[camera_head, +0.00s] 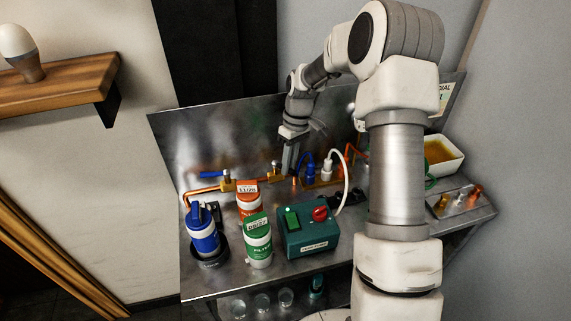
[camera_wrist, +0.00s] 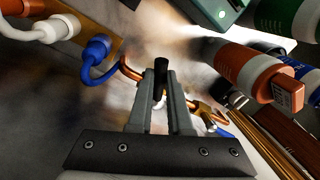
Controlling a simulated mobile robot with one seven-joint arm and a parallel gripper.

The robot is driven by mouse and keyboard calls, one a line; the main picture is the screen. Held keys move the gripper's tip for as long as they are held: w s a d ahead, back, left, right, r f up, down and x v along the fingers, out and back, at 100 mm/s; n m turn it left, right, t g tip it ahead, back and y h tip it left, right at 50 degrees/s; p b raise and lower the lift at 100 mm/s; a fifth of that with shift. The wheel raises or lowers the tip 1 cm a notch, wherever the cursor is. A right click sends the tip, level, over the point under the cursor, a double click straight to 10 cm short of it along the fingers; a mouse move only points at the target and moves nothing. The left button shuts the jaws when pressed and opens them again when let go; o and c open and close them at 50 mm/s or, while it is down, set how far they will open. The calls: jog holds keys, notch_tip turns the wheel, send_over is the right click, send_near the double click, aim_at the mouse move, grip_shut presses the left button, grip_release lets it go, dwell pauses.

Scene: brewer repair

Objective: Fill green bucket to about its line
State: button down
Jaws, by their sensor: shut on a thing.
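My gripper (camera_head: 290,165) points down at the copper pipe (camera_head: 228,187) along the back of the metal bench. In the wrist view my gripper (camera_wrist: 160,98) is shut on a dark cylindrical piece (camera_wrist: 160,70), like a handle or knob, in front of the copper pipe (camera_wrist: 131,70). What the piece belongs to is hidden by the fingers. A blue lever (camera_head: 214,174) is on the pipe further left. I cannot make out a green bucket with a line; a small green piece (camera_head: 430,183) shows beside my arm, mostly hidden.
Blue (camera_head: 203,233), orange (camera_head: 249,200) and green (camera_head: 257,242) canisters stand front left. A green box (camera_head: 308,231) with a red knob is beside them. Blue (camera_head: 309,165) and white (camera_head: 327,170) hose fittings are close right of my gripper. A white tub (camera_head: 460,162) holds amber contents.

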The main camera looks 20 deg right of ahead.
jog(key=shift+w+d+n+g+p, duration=0.15)
jog(key=shift+w+d+n, duration=0.1)
jog(key=shift+n, duration=0.45)
jog(key=shift+w+d+n+g+p, duration=0.15)
jog(key=shift+w+n, duration=0.1)
jog(key=shift+n, duration=0.45)
jog(key=shift+w+d+n+p, duration=0.15)
jog(key=shift+w+d+n, duration=0.1)
jog(key=shift+n, duration=0.45)
jog(key=shift+r, duration=0.1)
jog(key=c, duration=0.8)
grip_release()
jog(key=shift+c, duration=0.2)
jog(key=s+d+r+b, duration=0.1)
jog(key=s+d+r, duration=0.6)
jog(key=d+r, duration=0.2)
jog(key=shift+v, duration=0.95)
jog(key=shift+s, duration=0.1)
